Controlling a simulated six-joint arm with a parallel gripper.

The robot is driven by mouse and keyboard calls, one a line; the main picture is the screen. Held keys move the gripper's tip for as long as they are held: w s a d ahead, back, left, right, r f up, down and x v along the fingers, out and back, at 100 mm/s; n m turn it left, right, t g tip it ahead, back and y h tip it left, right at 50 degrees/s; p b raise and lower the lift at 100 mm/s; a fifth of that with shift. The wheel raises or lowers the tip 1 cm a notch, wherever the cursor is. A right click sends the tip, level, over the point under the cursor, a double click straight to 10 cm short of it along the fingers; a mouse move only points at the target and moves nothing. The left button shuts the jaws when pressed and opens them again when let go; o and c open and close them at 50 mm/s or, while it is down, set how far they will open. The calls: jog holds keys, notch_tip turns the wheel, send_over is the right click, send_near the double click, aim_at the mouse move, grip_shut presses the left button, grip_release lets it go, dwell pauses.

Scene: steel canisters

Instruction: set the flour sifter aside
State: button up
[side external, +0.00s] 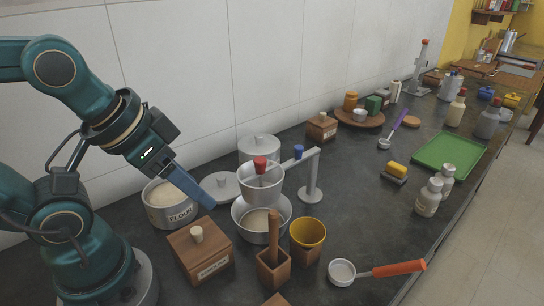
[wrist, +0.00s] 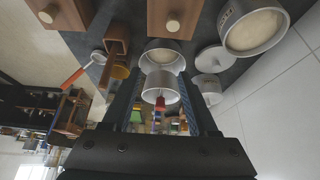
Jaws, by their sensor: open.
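The flour sifter appears to be the metal cup with a red knob (side external: 263,185), on the arm of a small grey stand (side external: 313,185). It is above a steel bowl of flour (side external: 281,228). In the wrist view, the sifter (wrist: 158,91) shows between my fingers in the picture, with the bowl (wrist: 163,47) beyond it. My gripper (side external: 208,201) is open and empty, left of the sifter and bowl and apart from them in the side view. In the wrist view, my gripper (wrist: 158,80) has its two fingers spread wide.
An open flour canister (side external: 172,208) and a loose lid (side external: 223,187) are at the left, with another canister (side external: 260,149) behind. A wooden box (side external: 202,254), a pestle holder (side external: 272,268), a yellow cup (side external: 309,234) and a red-handled scoop (side external: 380,271) are in front. Clear counter lies right of the stand.

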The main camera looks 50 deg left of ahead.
jog(key=w+d+r+m+h, duration=0.1)
jog(key=w+d+r+m, duration=0.1)
jog(key=w+r+m, duration=0.3)
jog(key=m+g+h, duration=0.2)
jog(key=m, duration=0.2)
send_over(297, 147)
jog(key=s+a, duration=0.2)
notch_tip(297, 147, down, 2)
jog(key=shift+w+d+f+g, duration=0.2)
jog(key=shift+w+f+g, duration=0.1)
jog(key=shift+f, duration=0.25)
jog(key=shift+x, duration=2.4)
grip_shut()
jog(key=shift+r, duration=0.1)
